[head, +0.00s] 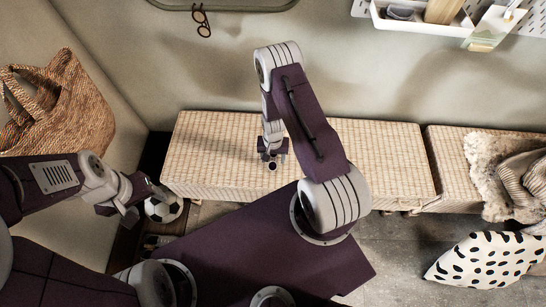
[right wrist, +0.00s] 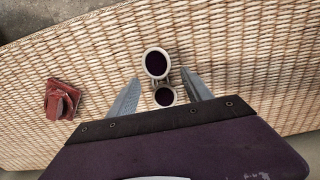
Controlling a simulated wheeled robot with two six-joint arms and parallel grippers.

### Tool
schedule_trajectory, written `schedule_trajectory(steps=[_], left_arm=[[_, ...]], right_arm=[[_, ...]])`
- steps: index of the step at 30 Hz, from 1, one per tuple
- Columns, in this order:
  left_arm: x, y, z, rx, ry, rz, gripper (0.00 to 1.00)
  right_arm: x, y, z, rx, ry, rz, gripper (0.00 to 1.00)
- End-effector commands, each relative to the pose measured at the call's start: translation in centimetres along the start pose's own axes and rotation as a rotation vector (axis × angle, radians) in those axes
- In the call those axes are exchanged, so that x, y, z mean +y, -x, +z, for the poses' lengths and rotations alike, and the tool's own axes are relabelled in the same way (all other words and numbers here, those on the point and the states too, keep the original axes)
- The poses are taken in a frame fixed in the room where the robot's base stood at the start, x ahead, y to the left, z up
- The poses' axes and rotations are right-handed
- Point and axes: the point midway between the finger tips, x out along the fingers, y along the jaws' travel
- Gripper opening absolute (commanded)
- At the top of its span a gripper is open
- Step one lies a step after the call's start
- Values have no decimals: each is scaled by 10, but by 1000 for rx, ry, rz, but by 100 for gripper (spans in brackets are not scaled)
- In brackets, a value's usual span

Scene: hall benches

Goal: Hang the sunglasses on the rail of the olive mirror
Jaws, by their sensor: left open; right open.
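The sunglasses (right wrist: 156,64), with cream rims and dark lenses, are between the two spread fingers of my open right gripper (right wrist: 163,78) in the right wrist view. I cannot tell whether the fingers touch them. In the head view my right gripper (head: 272,158) is over the wicker bench, and the sunglasses are hard to make out there. The olive mirror (head: 228,8) shows only its lower edge at the top of the head view. Dark-rimmed glasses (head: 202,21) hang at that edge. My left gripper (head: 158,190) is open and empty, left of the bench near a football.
The wicker bench top (head: 390,155) is mostly clear. A small dark red item (right wrist: 62,100) lies on it. A woven bag (head: 62,105) is at left, the football (head: 164,209) below it. A white wall shelf (head: 415,20) is at upper right. A fluffy throw (head: 500,175) and spotted cushion (head: 485,260) are at right.

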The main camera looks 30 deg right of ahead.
Motion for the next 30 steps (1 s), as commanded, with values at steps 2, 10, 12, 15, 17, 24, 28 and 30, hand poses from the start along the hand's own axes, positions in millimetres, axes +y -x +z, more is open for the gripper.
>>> schedule_trajectory(steps=[2, 10, 12, 15, 17, 24, 28, 30], left_arm=[[0, 1, 0, 0, 0, 0, 62], [0, 1, 0, 0, 0, 0, 62], [0, 1, 0, 0, 0, 0, 62], [0, 3, 0, 0, 0, 0, 62], [0, 8, -1, 0, 0, 0, 62], [1, 32, -3, 0, 0, 0, 62], [1, 45, -5, 0, 0, 0, 62], [1, 52, -5, 0, 0, 0, 62]], right_arm=[[0, 1, 0, 0, 0, 0, 58], [0, 1, 0, 0, 0, 0, 0], [0, 1, 0, 0, 0, 0, 0], [0, 4, 0, 0, 0, 0, 0], [0, 8, 0, 0, 0, 0, 0], [0, 33, 0, 0, -1, 0, 0], [0, 46, 0, 0, -1, 0, 0], [0, 53, 0, 0, -1, 0, 0]])
